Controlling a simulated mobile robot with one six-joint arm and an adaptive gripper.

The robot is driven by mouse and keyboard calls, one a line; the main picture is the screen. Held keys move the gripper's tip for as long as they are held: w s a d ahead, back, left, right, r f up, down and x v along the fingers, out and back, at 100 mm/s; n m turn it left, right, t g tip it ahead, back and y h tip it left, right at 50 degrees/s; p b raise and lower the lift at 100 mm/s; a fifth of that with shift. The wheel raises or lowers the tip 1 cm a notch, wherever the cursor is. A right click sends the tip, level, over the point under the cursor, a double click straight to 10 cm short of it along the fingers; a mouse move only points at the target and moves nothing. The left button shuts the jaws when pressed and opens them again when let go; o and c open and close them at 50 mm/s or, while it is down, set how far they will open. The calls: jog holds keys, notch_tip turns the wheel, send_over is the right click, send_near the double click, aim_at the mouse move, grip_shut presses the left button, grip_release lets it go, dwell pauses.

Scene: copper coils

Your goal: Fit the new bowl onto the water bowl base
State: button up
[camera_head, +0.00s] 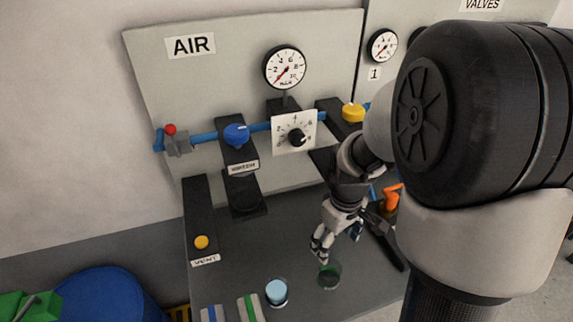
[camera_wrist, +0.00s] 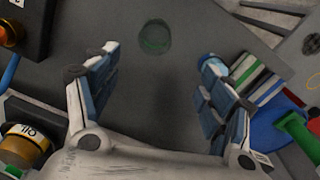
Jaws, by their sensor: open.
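A clear cup-like bowl with a dark green bottom (camera_head: 329,277) stands on the grey surface, below and in front of my gripper's fingers. It also shows in the wrist view (camera_wrist: 155,37), beyond the gap between the fingertips. A second bowl holding light blue (camera_head: 276,292) stands to its left; which one is new I cannot tell. My gripper (camera_head: 337,243) is open and empty, apart from both bowls. A black base (camera_head: 245,197) with a round underside sits on the panel below a label that seems to read WATER; no bowl shows on it.
A blue pipe (camera_head: 204,137) crosses the panel with a blue knob (camera_head: 236,135), gauge (camera_head: 285,67) and yellow knob (camera_head: 352,112). A black post with a yellow button (camera_head: 201,242) stands left. Green and blue strips (camera_head: 249,308) lie in front. A blue drum (camera_head: 105,297) is lower left.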

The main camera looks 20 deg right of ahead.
jog(key=f, duration=0.1)
jog(key=b, duration=0.4)
send_over(327, 275)
jog(key=f, duration=0.8)
jog(key=s+f, duration=0.1)
jog(key=f, duration=0.3)
jog(key=shift+w+f+b, duration=0.2)
jog(key=shift+f+b, duration=0.3)
jog(key=shift+f, duration=0.45)
jog(key=shift+w+f+b, duration=0.15)
jog(key=shift+f+b, duration=0.35)
jog(key=shift+f, duration=0.4)
jog(key=shift+w+f+b, duration=0.2)
jog(key=shift+f+b, duration=0.3)
jog(key=shift+f, duration=0.45)
jog(key=c, duration=1.3)
jog(key=shift+r, duration=0.1)
jog(key=shift+r, duration=0.1)
